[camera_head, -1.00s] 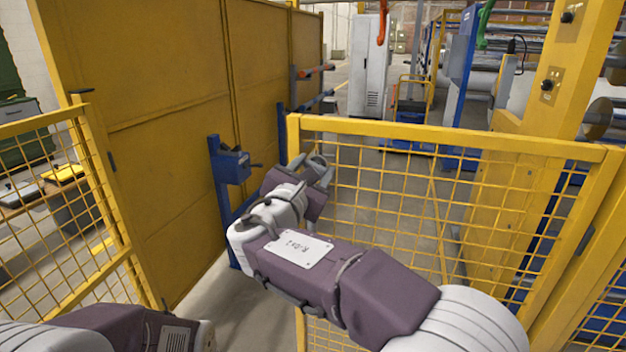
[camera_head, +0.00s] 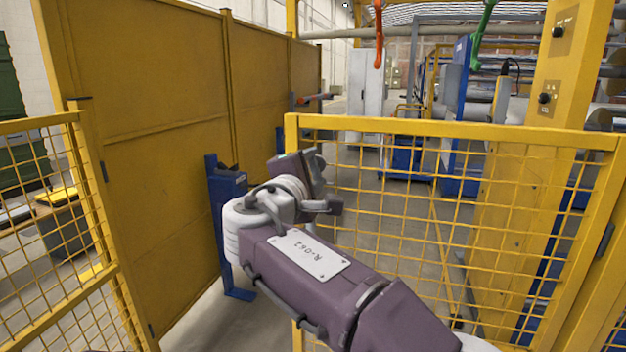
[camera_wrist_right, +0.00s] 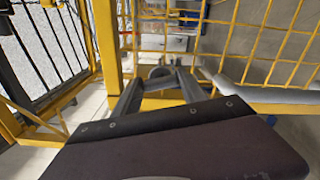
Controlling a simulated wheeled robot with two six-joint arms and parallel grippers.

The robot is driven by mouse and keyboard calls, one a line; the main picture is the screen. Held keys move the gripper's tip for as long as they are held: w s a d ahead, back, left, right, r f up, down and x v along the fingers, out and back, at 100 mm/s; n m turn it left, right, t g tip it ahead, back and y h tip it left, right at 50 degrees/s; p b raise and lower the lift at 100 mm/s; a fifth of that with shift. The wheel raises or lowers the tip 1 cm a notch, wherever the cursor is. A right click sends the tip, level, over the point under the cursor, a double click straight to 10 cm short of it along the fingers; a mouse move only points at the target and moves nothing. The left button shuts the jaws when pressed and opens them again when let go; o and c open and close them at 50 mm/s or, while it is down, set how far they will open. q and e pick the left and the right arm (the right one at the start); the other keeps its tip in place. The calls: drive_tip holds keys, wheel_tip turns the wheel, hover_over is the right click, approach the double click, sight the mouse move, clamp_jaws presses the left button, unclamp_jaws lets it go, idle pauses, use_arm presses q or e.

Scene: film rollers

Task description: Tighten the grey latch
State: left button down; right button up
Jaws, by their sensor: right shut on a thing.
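My right gripper (camera_head: 322,180) is at the upper free corner of the yellow mesh gate, mostly hidden by its own wrist. In the right wrist view, its two grey fingers (camera_wrist_right: 160,82) reach forward on both sides of a small round grey part, which looks like the grey latch (camera_wrist_right: 160,72), beside the yellow gate frame. The gripper is shut on this part. The exact contact and the latch's angle are hard to make out. My left gripper is not in view.
The yellow mesh gate (camera_head: 455,130) spans the right half. A blue post (camera_head: 218,200) stands left of my right wrist, before a tall yellow panel wall (camera_head: 165,130). Another mesh panel (camera_head: 45,123) is at the left. Bare floor shows below the blue post.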

drive_tip(key=shift+f+m+b, duration=0.15)
drive_tip(key=shift+m+b, duration=0.5)
drive_tip(key=shift+m, duration=0.45)
drive_tip(key=o, duration=1.4)
drive_tip(key=shift+c, duration=0.2)
drive_tip(key=v, duration=0.9)
